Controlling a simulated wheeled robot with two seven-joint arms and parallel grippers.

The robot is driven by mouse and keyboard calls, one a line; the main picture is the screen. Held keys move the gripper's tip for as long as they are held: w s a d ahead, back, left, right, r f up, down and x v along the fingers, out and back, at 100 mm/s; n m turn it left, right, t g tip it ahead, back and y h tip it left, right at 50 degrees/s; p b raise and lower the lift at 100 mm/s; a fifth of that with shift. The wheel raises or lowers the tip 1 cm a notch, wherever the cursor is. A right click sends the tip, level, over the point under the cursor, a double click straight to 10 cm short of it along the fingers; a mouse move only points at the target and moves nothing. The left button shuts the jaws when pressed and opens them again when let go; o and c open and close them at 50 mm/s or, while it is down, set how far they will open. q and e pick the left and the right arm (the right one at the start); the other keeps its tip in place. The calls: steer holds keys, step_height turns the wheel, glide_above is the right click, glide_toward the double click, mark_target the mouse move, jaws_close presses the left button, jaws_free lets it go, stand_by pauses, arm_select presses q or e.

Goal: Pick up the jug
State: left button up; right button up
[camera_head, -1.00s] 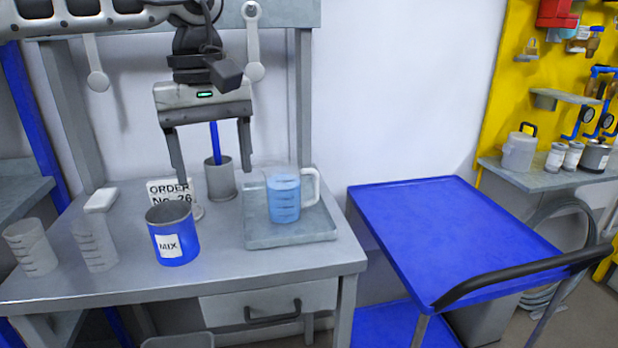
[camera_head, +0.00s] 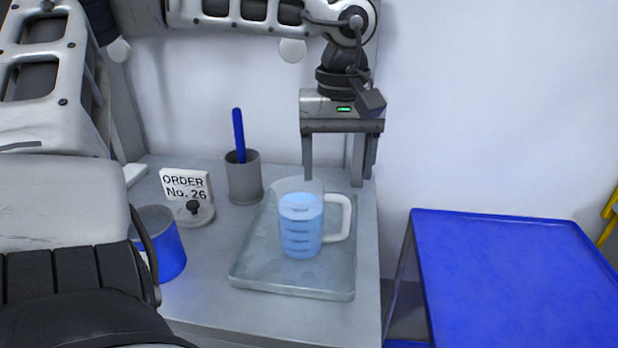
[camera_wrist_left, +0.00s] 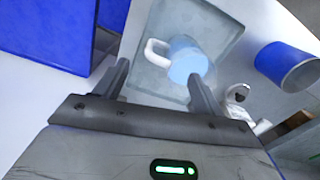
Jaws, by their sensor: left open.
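The jug (camera_head: 301,225) is clear with blue liquid, dark marks and a white handle on its right. It stands upright on a grey tray (camera_head: 254,278) on the workbench. My left gripper (camera_head: 338,172) is open and empty, above and behind the jug, with its fingers pointing down. In the left wrist view the jug (camera_wrist_left: 186,60) shows beyond the open fingers of the left gripper (camera_wrist_left: 160,82), its handle toward the left. The fingers are apart from the jug. My right gripper is not in view.
A grey cup (camera_head: 244,180) with a blue stick, an order sign (camera_head: 186,184) and a lid with a black knob (camera_head: 194,213) stand left of the tray. A blue pot (camera_head: 168,248) is partly hidden by my arm. A blue cart (camera_head: 520,280) stands right.

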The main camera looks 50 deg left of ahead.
mark_target(337, 197)
arm_select(q)
step_height(337, 197, down, 9)
steer(key=shift+w+r, duration=0.1)
steer(key=shift+r, duration=0.15)
jaws_close()
stand_by(0.4)
